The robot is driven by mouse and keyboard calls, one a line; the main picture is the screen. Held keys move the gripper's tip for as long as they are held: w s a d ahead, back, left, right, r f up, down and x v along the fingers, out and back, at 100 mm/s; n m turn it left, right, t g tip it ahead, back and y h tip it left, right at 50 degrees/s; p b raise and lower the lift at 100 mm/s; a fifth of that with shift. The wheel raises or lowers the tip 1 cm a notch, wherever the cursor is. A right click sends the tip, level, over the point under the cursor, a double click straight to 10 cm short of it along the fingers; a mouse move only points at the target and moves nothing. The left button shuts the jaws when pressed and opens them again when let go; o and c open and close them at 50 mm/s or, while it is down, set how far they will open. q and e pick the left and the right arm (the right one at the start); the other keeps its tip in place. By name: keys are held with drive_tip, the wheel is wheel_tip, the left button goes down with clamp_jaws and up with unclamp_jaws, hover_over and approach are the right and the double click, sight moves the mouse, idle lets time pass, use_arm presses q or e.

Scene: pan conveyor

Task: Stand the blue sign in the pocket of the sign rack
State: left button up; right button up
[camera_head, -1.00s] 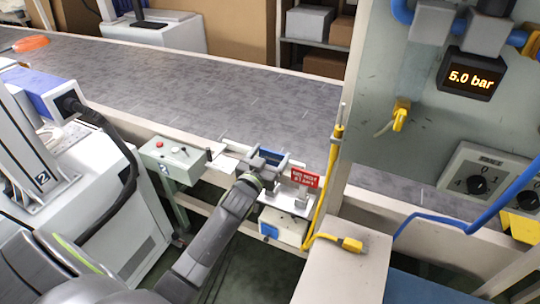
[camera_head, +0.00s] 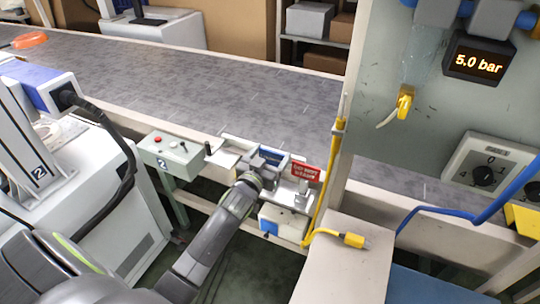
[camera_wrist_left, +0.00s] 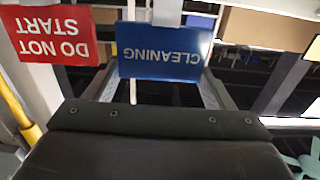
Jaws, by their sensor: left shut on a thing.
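The blue sign (camera_wrist_left: 160,52), lettered CLEANING, shows upside down in the left wrist view, between the two fingers of my left gripper. In the head view the blue sign (camera_head: 270,157) is a small blue patch, partly hidden by my left gripper (camera_head: 262,164). My left gripper is shut on the blue sign at the sign rack (camera_head: 232,144), a pale metal shelf on the conveyor's near side. A red sign (camera_head: 306,172) stands at the rack just right of the blue one; it also shows in the left wrist view (camera_wrist_left: 58,38). I cannot tell how deep the blue sign sits in a pocket. My right gripper is out of view.
A grey-green control box (camera_head: 170,155) with buttons stands left of the rack. A yellow cable (camera_head: 322,195) and a post stand close to its right. The conveyor belt (camera_head: 200,85) runs behind. A white box (camera_head: 283,224) hangs below the rack.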

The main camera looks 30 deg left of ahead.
use_arm(q)
drive_tip(key=shift+f+b, duration=0.4)
drive_tip(key=shift+f, duration=0.1)
drive_tip(key=o, duration=1.3)
drive_tip(key=shift+s, duration=0.1)
drive_tip(key=s, duration=0.5)
drive_tip(key=s+b, duration=0.1)
drive_tip(key=s, duration=0.5)
drive_tip(key=s+d, duration=0.1)
drive_tip(key=s, duration=0.5)
drive_tip(key=shift+s, duration=0.15)
